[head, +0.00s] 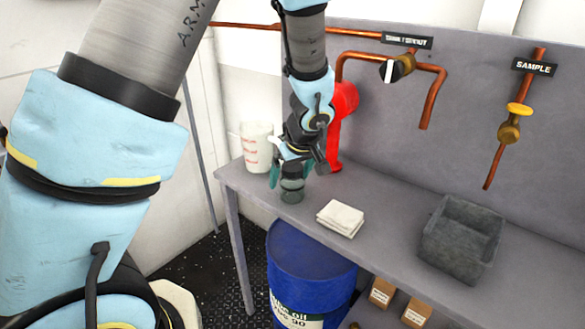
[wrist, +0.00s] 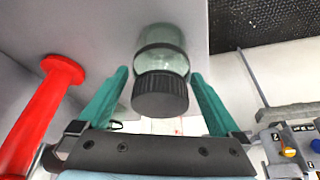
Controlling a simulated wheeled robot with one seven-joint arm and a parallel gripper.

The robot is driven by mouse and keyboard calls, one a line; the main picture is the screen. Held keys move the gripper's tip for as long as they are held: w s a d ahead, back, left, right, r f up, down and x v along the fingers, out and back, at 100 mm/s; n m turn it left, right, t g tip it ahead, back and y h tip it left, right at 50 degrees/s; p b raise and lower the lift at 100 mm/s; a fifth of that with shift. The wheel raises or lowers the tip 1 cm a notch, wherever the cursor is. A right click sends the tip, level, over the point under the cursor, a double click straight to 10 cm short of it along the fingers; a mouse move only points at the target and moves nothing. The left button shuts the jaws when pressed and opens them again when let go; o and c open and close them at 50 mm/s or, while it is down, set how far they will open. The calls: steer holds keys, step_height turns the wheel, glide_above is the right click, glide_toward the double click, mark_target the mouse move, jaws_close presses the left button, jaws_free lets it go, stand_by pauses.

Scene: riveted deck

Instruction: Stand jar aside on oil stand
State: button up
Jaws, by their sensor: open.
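A small clear greenish glass jar (head: 292,193) stands near the left end of the grey bench (head: 385,205). In the wrist view the jar (wrist: 162,60) shows its dark ribbed lid (wrist: 160,97) toward me. My gripper (head: 290,172) is at the jar from above, and its teal fingers (wrist: 160,78) are open on either side of it. Gaps show between both fingers and the glass. In the head view the wrist partly hides the jar's top. I see no part marked as the oil stand.
A white jug with red marks (head: 257,147) and a red post-like fixture (head: 342,115) stand close behind my gripper. A folded white cloth (head: 340,218) and a grey bin (head: 461,240) lie to the right. A blue oil drum (head: 308,270) is below the bench. Copper pipes line the back panel.

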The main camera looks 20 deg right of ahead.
steer(key=b+v, duration=0.3)
steer(key=v, duration=0.9)
steer(key=a+f+m+g, duration=0.1)
steer(key=a+f, duration=0.1)
steer(key=a, duration=1.3)
steer(key=a+f+m+g, duration=0.1)
steer(key=a+f, duration=0.1)
steer(key=a, duration=1.2)
steer(key=shift+s+a+f+m+g+h, duration=0.15)
steer(key=shift+a+f+m+g+h, duration=0.15)
steer(key=shift+a+f+g, duration=0.1)
